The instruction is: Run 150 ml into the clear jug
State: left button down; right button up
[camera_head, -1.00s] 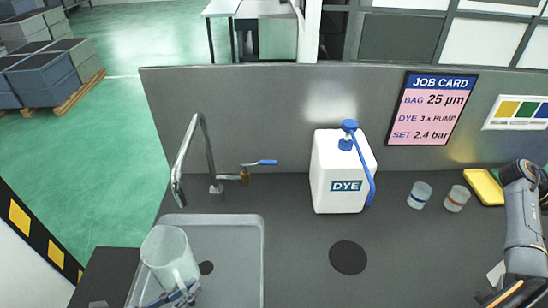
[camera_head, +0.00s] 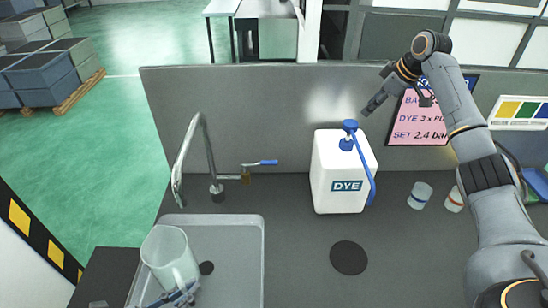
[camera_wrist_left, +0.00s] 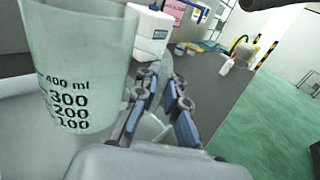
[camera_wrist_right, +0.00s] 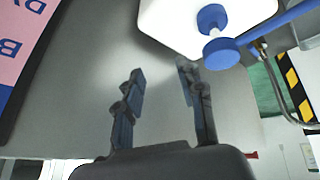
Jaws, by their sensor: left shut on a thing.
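The clear jug (camera_head: 166,250) is over the left part of the grey sink, below the tap spout. In the left wrist view the jug (camera_wrist_left: 75,60) shows marks from 100 to 400 ml, and I see no liquid in it. My left gripper (camera_head: 180,296) is shut on the jug's handle at the bottom of the head view. The tap (camera_head: 192,160) arches over the sink, with a blue lever (camera_head: 262,162) to its right. My right gripper (camera_head: 372,104) is raised above and right of the white dye container. It is open and empty in the right wrist view (camera_wrist_right: 160,85).
The white dye container (camera_head: 334,180) has a blue pump (camera_head: 349,127). Two small cups (camera_head: 419,195) stand to its right. A dark round spot (camera_head: 348,257) marks the counter. The job card (camera_head: 425,120) hangs behind my right arm.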

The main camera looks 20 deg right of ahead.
jog(key=w+a+r+n+y, duration=0.1)
jog(key=a+r+n, duration=0.1)
jog(key=a, duration=0.2)
jog(key=n+g+h, duration=0.3)
jog(key=n+g, duration=0.1)
jog(key=n, duration=0.1)
send_near(274, 161)
jog(key=f, duration=0.5)
jog(key=w+f, duration=0.1)
jog(key=f, duration=0.2)
jog(key=shift+d+f, duration=0.1)
jog(key=shift+d, duration=0.15)
grip_shut()
